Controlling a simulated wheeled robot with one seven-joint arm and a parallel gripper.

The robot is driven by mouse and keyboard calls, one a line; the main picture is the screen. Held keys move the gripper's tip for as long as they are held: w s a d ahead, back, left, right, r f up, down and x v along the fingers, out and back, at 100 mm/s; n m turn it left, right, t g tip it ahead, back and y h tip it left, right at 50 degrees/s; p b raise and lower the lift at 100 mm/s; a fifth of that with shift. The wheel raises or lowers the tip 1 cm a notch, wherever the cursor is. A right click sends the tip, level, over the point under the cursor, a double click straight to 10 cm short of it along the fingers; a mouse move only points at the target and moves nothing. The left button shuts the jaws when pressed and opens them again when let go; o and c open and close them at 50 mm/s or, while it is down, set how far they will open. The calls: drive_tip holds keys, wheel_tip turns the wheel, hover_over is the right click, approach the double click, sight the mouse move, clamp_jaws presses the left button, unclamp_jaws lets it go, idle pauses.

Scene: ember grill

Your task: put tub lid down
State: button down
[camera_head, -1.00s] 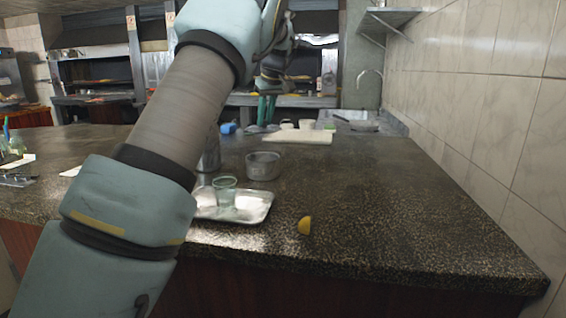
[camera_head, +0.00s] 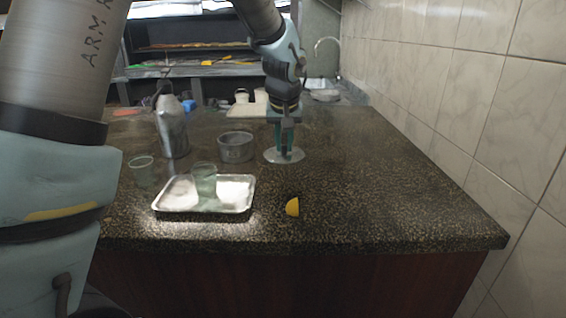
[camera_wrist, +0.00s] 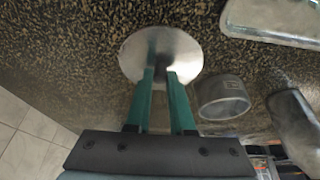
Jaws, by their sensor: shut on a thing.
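The tub lid (camera_head: 272,157) is a round, flat grey metal disc. It lies level at or just above the dark speckled counter; the exact gap is hard to tell. My gripper (camera_head: 284,150) points down over it, its green fingers shut on the lid's middle. In the wrist view the lid (camera_wrist: 138,50) shows beyond the fingertips of my gripper (camera_wrist: 161,72). What the fingers pinch at the centre is hidden. An open grey metal tub (camera_head: 236,150) stands just left of the lid, and it also shows in the wrist view (camera_wrist: 222,98).
A metal tray (camera_head: 172,202) with a glass (camera_head: 204,180) and a white item is at front left. A yellow wedge (camera_head: 292,207) lies in front of the lid. A metal bottle (camera_head: 172,130) and another glass (camera_head: 141,170) stand left. The counter (camera_head: 390,190) is clear to the right.

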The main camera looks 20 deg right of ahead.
sight(284, 156)
drive_tip(key=shift+f+p, duration=0.4)
drive_tip(key=shift+f, duration=2.35)
drive_tip(key=shift+f, duration=0.15)
drive_tip(key=c, duration=0.8)
unclamp_jaws()
drive_tip(key=shift+r, duration=0.35)
drive_tip(key=b+v, duration=0.2)
drive_tip(key=v, duration=0.9)
drive_tip(key=shift+s+r, duration=0.15)
drive_tip(key=shift+r, duration=0.2)
